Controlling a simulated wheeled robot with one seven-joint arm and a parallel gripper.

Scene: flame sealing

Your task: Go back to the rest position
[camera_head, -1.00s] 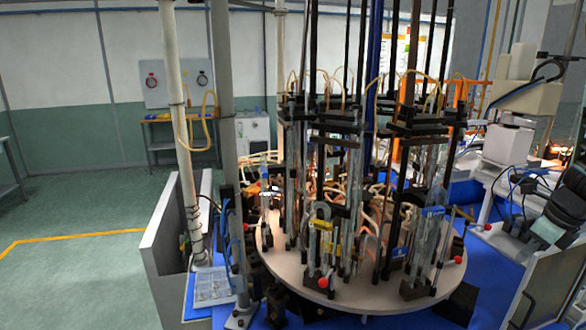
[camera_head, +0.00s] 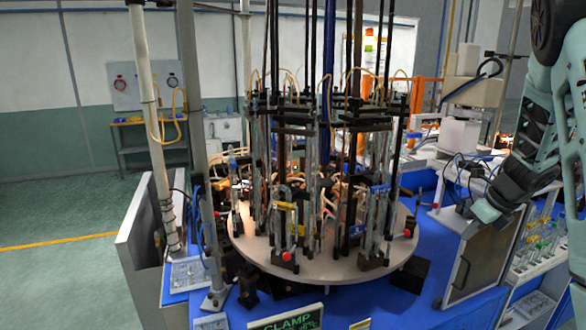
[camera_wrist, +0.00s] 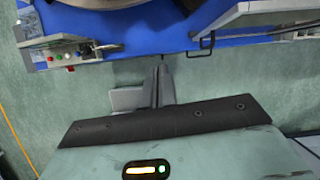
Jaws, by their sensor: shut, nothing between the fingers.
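My gripper (camera_wrist: 161,70) shows in the wrist view as two dark fingers closed together, with nothing between them. Below them are a black bracket and my pale teal wrist housing. In the head view my teal arm comes down the right edge. Its hand end, with the gripper (camera_head: 465,211), is in front of the blue bench, right of the round turntable (camera_head: 330,268). The turntable carries several clamp columns with glass tubes and hoses. My gripper is apart from it.
A framed panel (camera_head: 482,254) and a rack of glass vials (camera_head: 545,240) stand at the lower right, close to my arm. A blue bench (camera_wrist: 175,25) with a button box (camera_wrist: 62,52) lies ahead in the wrist view. Green floor is clear at the left.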

